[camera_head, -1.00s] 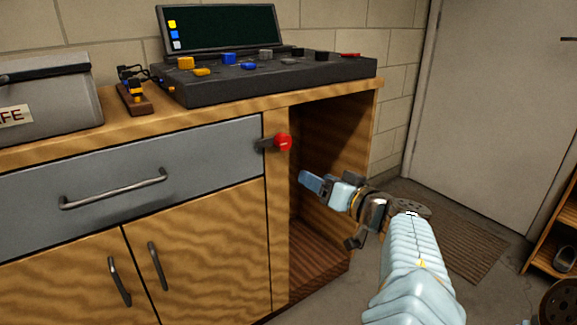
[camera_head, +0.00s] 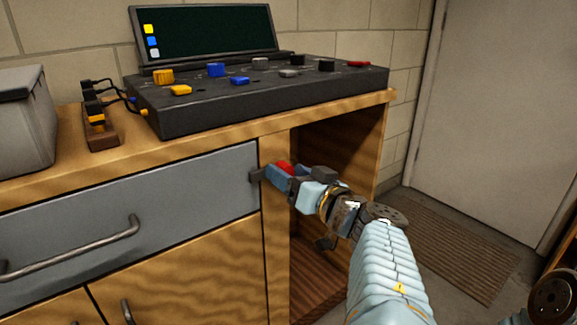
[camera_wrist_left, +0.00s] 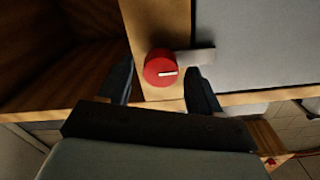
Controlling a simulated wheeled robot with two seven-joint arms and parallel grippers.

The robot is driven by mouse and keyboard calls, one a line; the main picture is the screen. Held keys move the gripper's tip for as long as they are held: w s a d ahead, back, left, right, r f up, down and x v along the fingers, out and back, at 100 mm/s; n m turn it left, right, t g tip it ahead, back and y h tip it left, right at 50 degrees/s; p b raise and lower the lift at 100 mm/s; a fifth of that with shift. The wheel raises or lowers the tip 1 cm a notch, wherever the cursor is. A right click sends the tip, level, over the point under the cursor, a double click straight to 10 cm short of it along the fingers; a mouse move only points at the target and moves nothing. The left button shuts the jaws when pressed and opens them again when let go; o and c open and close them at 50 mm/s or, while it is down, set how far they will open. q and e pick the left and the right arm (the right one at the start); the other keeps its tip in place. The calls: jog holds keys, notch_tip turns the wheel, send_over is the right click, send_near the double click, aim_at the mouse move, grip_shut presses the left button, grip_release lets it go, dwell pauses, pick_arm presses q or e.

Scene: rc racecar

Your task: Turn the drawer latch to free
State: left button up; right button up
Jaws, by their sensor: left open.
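The drawer latch has a red round knob (camera_head: 284,166) on the wooden post right of the grey drawer (camera_head: 130,200). Its grey bar (camera_head: 256,175) points left across the drawer's edge. In the left wrist view the knob (camera_wrist_left: 158,67) carries a white line, and the bar (camera_wrist_left: 195,57) reaches right over the drawer front. My left gripper (camera_head: 295,173) is open at the knob. In the left wrist view its fingers (camera_wrist_left: 160,78) stand on either side of the knob, with visible gaps. In the head view the gripper partly hides the knob. My right gripper is not in view.
A dark control console (camera_head: 265,95) and a small plug stand (camera_head: 101,128) sit on the wooden counter (camera_head: 210,146). A grey box (camera_head: 25,120) stands at left. Right of the post is an open cabinet bay (camera_head: 345,150). The floor by the door mat (camera_head: 455,255) looks clear.

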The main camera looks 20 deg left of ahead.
pick_arm(q)
jog(key=c, duration=1)
jog(key=shift+c, duration=0.2)
